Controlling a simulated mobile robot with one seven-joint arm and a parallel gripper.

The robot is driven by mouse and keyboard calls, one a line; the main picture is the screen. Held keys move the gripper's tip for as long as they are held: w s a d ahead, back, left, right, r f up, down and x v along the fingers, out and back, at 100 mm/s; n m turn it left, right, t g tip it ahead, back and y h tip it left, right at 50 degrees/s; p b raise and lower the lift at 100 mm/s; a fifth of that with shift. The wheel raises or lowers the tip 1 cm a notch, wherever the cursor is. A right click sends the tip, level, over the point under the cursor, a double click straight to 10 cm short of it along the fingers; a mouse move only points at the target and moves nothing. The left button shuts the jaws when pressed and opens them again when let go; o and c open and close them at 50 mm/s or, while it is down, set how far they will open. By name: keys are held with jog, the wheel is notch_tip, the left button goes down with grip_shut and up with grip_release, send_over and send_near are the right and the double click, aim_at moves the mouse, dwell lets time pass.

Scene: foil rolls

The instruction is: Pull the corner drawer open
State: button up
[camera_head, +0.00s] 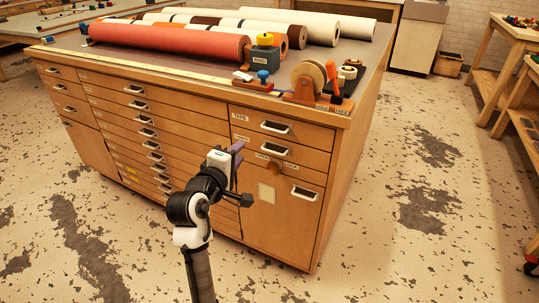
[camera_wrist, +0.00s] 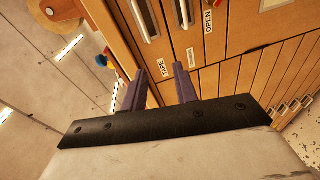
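The wooden cabinet (camera_head: 165,118) has a right-hand column at its near corner. Its top drawer, labelled TAPE (camera_head: 300,133), has a metal pull (camera_head: 275,127) and looks closed. Below it, a second drawer has its own pull (camera_head: 273,149) and a round knob beside OPEN and LOCK labels. In the wrist view, the TAPE drawer's pull (camera_wrist: 145,19) and the second pull (camera_wrist: 186,13) lie beyond the fingertips. My gripper (camera_head: 238,150) is in front of this column, to the left of the pulls. Its purple fingers (camera_wrist: 161,78) are apart and empty.
Red, brown and white rolls (camera_head: 170,40) lie on the cabinet top, with a tape dispenser (camera_head: 318,85) near its front right corner. A door with a pull (camera_head: 304,193) is below the drawers. The floor (camera_head: 420,200) to the right is clear.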

aim_at(271, 152)
notch_tip(271, 152, down, 4)
jog(key=s+d+f+g+h, duration=0.1)
jog(key=s+d+g, duration=0.1)
jog(key=d, duration=0.1)
jog(key=x, duration=1.3)
jog(key=shift+w+a+r, duration=0.1)
jog(key=shift+w+r, duration=0.25)
grip_shut()
